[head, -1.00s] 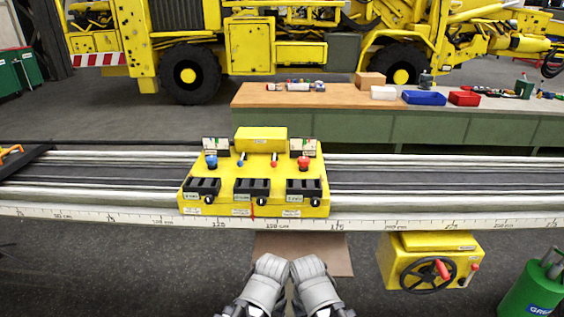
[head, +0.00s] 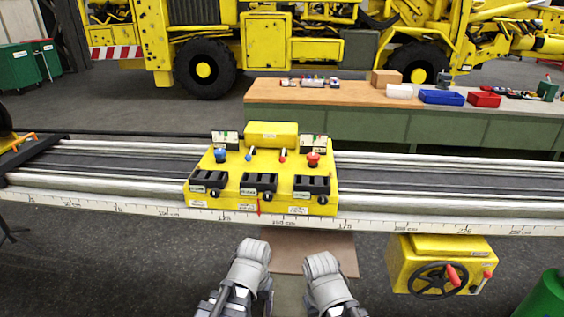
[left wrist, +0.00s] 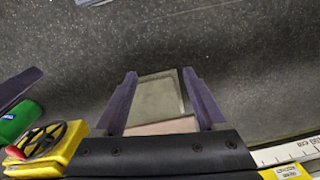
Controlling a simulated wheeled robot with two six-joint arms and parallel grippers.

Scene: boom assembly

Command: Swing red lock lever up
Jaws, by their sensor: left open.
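The yellow control block (head: 262,178) sits on the rail in the head view. On its top stand a small red lever (head: 283,154), a blue lever (head: 250,153), a blue knob (head: 220,154) and a red knob (head: 313,158). A yellow box (head: 420,250) with a black handwheel carries a red handle (head: 453,276) and a smaller red lever (head: 487,276). I cannot tell which is the lock lever. My left gripper is open and empty in the left wrist view (left wrist: 160,75), over the floor. My right arm (head: 324,272) shows, but its jaws are unclear.
The long rail with a ruler strip (head: 130,208) crosses in front of me. A brown mat (head: 315,250) lies on the floor before it. A green cylinder (head: 545,300) stands at lower right. A workbench (head: 350,95) and a yellow machine (head: 265,45) are behind.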

